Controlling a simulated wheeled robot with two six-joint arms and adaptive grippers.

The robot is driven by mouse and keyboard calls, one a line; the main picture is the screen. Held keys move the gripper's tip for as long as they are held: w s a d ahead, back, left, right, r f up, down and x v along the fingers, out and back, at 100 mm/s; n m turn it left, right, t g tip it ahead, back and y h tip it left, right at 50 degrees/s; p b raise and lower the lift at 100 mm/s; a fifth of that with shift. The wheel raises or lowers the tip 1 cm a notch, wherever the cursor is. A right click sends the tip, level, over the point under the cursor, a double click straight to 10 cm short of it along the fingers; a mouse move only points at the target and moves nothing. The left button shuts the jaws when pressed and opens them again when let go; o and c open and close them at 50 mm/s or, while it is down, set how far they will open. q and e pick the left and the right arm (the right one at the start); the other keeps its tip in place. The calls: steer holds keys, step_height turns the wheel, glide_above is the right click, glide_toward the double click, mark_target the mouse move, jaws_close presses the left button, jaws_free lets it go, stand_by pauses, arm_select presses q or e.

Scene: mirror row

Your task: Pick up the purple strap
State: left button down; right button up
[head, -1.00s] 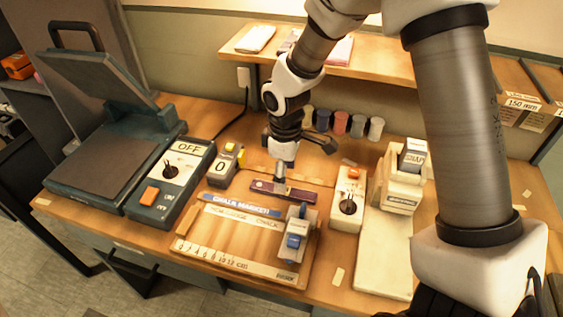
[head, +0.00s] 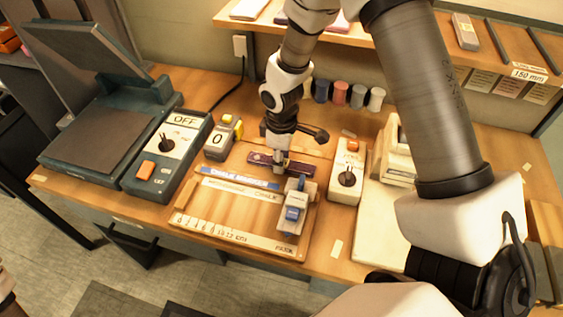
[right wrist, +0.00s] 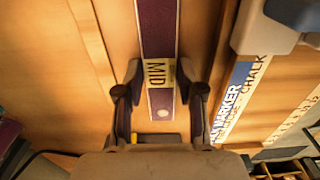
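The purple strap (head: 302,168) lies flat across the back of the wooden board (head: 262,212) in the head view. In the right wrist view the strap (right wrist: 157,25) runs lengthwise, with a yellow label reading MID. My right gripper (head: 280,165) is down at the strap's middle. In the right wrist view my right gripper (right wrist: 158,80) is open, with one finger on each side of the strap near the label. Small gaps seem to remain between fingers and strap. My left gripper is not in view.
A device with a blue block (head: 293,208) stands on the board's right. A switch box (head: 347,172) is right of the board; a counter (head: 220,140) and an OFF panel (head: 170,155) are left. Several coloured cylinders (head: 340,93) stand behind, below a shelf (head: 375,38).

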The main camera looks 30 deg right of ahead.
jaws_close()
step_height(320, 180, up, 10)
